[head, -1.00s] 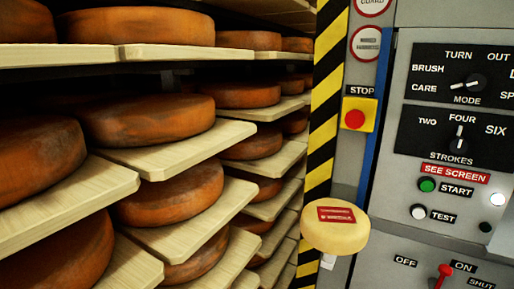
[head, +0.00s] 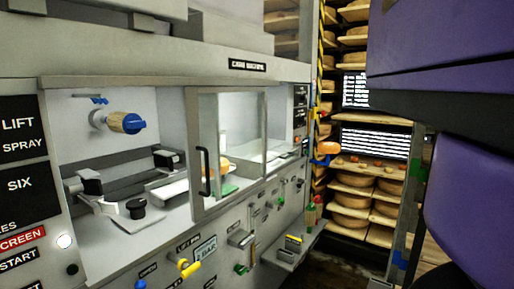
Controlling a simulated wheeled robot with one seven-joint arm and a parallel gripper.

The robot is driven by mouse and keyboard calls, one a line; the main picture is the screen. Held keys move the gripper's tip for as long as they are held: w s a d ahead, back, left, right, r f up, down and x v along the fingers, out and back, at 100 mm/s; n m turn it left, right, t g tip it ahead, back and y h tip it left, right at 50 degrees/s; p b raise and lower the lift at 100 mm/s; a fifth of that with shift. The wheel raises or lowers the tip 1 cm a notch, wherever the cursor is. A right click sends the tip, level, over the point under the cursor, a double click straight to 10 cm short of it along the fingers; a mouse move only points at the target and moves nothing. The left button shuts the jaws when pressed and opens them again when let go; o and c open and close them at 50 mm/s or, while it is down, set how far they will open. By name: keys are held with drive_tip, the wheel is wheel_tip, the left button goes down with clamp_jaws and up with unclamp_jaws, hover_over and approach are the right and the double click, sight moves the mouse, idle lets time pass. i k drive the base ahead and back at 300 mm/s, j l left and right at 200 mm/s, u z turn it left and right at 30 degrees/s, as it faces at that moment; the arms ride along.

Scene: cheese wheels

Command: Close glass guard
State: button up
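The glass guard (head: 242,125) is a pale-framed clear pane on the front of the grey care machine. It covers the right part of the machine's opening. A black bar handle (head: 205,172) is on its left frame post. The left part of the opening (head: 110,160) is uncovered, with a blue-tipped nozzle (head: 126,122) and black clamps (head: 88,183) in plain sight. Something orange and something green show low behind the pane, too small to name. My gripper is not in view.
A large purple and black body, seemingly my arm, fills the right side close to the camera. The front below the opening carries knobs and a yellow-handled lever (head: 188,268). Cheese shelves (head: 355,205) and two text screens (head: 375,143) stand at the back.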

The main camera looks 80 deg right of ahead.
sight(194, 149)
drive_tip(key=z, duration=1.5)
